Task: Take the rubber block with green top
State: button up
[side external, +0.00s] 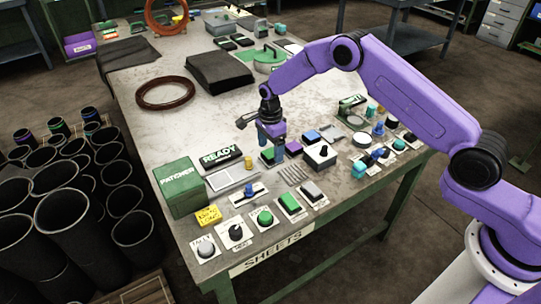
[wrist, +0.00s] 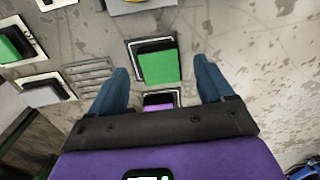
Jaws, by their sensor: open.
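A rubber block with a green top and dark sides (wrist: 158,66) sits in a pale-edged square on the table. In the wrist view it lies between and just beyond my two blue fingertips. In the side view its green top (side external: 267,155) shows beside my lowered gripper (side external: 273,148). My gripper, also in the wrist view (wrist: 162,80), is open, with nothing held. I cannot tell its exact height above the block. A purple-topped block (wrist: 158,101) lies nearer my palm, partly hidden by the gripper bar.
Another green-topped piece (side external: 289,203) stands near the front edge, beside a grey one (side external: 312,189). A blue-topped block (side external: 311,135) and a white box with a black knob (side external: 320,155) stand right of my gripper. A green PATCHES box (side external: 180,188) stands left.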

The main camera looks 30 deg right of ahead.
jog(key=shift+f, duration=0.75)
jog(key=c, duration=1.1)
jog(key=shift+r, duration=0.1)
jog(key=shift+c, duration=0.2)
